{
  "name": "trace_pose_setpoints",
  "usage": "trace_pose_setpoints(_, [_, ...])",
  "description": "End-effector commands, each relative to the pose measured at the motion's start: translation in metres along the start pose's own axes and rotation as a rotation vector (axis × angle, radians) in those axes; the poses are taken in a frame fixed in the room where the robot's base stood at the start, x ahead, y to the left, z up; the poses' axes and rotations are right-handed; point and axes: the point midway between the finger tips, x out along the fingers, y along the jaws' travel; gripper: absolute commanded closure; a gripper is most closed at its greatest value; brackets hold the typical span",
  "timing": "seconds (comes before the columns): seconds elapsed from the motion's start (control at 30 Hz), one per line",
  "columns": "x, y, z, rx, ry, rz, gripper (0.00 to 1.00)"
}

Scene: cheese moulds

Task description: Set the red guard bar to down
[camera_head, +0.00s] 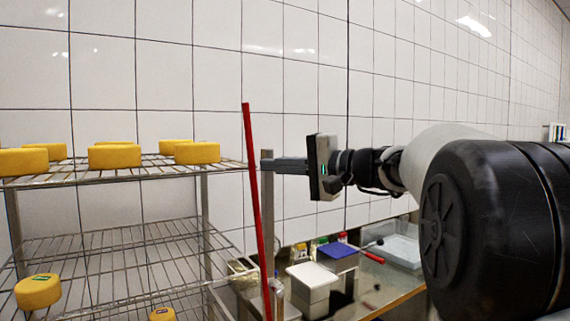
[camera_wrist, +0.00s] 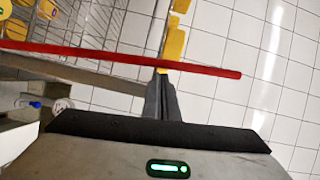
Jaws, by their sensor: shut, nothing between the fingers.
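The red guard bar (camera_head: 254,190) stands nearly upright at the right end of the wire rack, its top leaning slightly left. In the wrist view the red guard bar (camera_wrist: 120,58) crosses the picture just at the tips of my fingers. My gripper (camera_head: 266,165) points left from the right side, level with the upper part of the bar. In the wrist view my gripper (camera_wrist: 162,74) has its fingers together with nothing between them. I cannot tell whether the fingertips touch the bar.
The wire rack (camera_head: 130,174) on the left holds several yellow cheeses (camera_head: 115,156) on its top shelf and others lower down. A counter behind carries a white box (camera_head: 312,275), a blue-lidded box (camera_head: 338,250) and a tray (camera_head: 402,250). A tiled wall stands behind.

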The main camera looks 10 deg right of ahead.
Motion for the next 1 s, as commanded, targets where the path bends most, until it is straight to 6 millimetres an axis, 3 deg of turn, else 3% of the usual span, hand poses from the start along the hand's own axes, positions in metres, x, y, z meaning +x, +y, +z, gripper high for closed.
trace_pose_setpoints(0.47, [0.007, 0.000, 0.000, -0.001, 0.001, 0.000, 1.00])
trace_pose_setpoints(0.63, [0.013, 0.001, 0.011, -0.019, -0.002, 0.008, 1.00])
trace_pose_setpoints(0.77, [0.023, 0.002, 0.033, -0.062, -0.004, 0.026, 1.00])
trace_pose_setpoints(1.0, [0.061, 0.012, 0.104, -0.204, -0.008, 0.091, 1.00])
